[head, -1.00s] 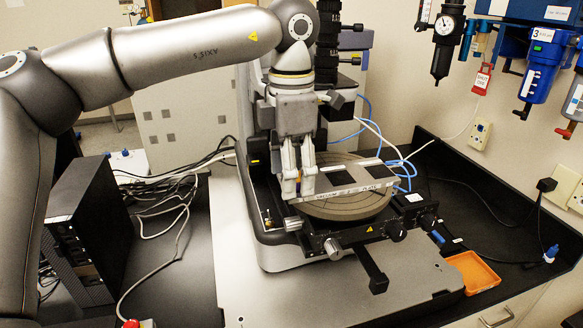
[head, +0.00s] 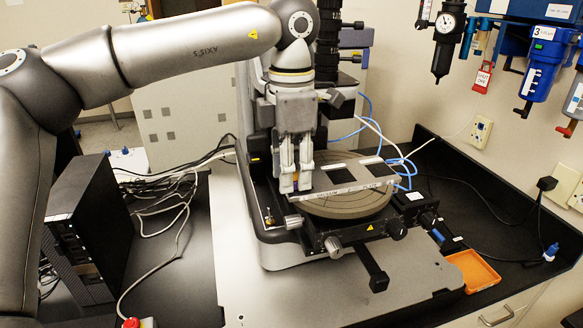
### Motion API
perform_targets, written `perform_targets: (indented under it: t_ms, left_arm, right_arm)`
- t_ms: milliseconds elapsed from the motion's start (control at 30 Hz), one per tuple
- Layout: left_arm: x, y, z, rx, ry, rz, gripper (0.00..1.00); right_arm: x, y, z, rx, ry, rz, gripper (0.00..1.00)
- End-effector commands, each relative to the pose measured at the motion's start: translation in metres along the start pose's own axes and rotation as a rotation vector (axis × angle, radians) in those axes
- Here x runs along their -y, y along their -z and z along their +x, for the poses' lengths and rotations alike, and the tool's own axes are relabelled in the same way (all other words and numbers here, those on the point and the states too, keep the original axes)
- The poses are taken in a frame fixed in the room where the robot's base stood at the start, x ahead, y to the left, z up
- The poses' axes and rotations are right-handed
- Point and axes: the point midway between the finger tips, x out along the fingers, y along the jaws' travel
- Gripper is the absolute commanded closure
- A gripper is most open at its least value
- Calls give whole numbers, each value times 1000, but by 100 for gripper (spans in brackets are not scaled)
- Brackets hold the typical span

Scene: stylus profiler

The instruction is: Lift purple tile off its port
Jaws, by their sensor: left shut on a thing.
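My left gripper (head: 296,186) points straight down over the left end of a light metal plate (head: 385,179) with dark square areas on it. The plate lies on a round brown stage (head: 345,207). I cannot tell whether the tile is clear of the plate. My right gripper is not in view.
The profiler's column (head: 327,45) stands right behind the gripper. Stage knobs (head: 334,247) stick out in front. An orange tray (head: 473,271) lies at the right on the black bench. A black computer case (head: 92,225) and loose cables (head: 180,205) are at the left.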

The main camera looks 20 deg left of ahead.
Motion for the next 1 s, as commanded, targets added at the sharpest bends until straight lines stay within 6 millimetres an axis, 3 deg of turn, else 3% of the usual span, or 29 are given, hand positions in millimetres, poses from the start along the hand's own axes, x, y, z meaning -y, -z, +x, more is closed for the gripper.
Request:
perform_targets:
  t_ms: [1000]
  left_arm:
    - [0,0,-12,1,0,-1,100]
  right_arm:
    - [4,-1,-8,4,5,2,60]
